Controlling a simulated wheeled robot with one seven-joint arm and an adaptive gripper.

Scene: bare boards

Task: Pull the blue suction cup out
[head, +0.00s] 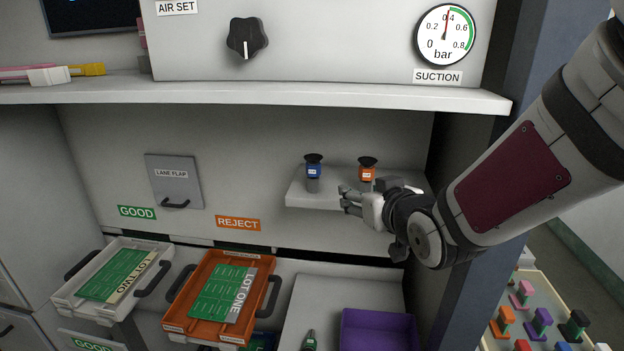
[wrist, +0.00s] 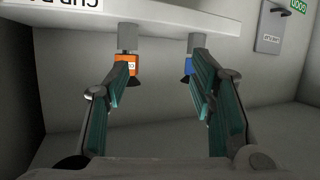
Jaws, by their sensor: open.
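The blue suction cup (head: 314,171) stands upright with its dark cup on top, on a grey post at the left of a small white shelf (head: 300,200). In the wrist view, which is upside down, the blue cup (wrist: 188,66) is partly hidden behind the right finger. The orange suction cup (head: 367,174) stands to its right on the same shelf and shows beside the left finger in the wrist view (wrist: 133,66). My gripper (head: 345,200) is open and empty at the shelf's front, lower right of the blue cup. It is apart from the blue cup in the head view.
A long ledge (head: 250,94) runs above the shelf. A white tray (head: 65,300) and an orange tray (head: 176,328) hold green boards at the lower left. A purple bin (head: 380,325) is below the shelf. A dark upright post (head: 480,270) stands at right.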

